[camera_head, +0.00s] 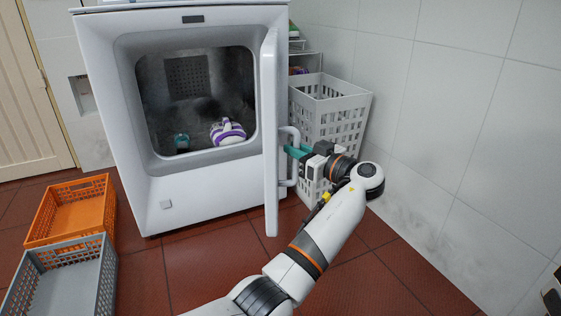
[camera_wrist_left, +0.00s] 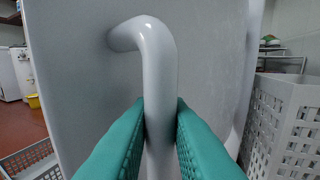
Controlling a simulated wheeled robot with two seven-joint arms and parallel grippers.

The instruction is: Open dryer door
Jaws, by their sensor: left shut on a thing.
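The white dryer (camera_head: 205,195) stands at the upper left of centre in the head view, its drum opening uncovered. Its door (camera_head: 270,130) is swung out to the right and appears nearly edge-on. The door handle (camera_head: 291,160) is a white curved bar on the door's right-hand face. My left gripper (camera_head: 295,153) reaches it from the right. In the left wrist view the teal fingers (camera_wrist_left: 160,130) are shut around the handle bar (camera_wrist_left: 160,75), one on each side, with the door's grey face (camera_wrist_left: 85,75) behind. My right gripper does not show.
Inside the drum lie a purple-and-white item (camera_head: 228,132) and a small dark-teal item (camera_head: 182,143). A white perforated basket (camera_head: 330,100) stands close behind the door. Orange (camera_head: 70,233) and grey (camera_head: 62,282) crates sit on the floor at left. Tiled wall bounds the right; red floor is clear in front.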

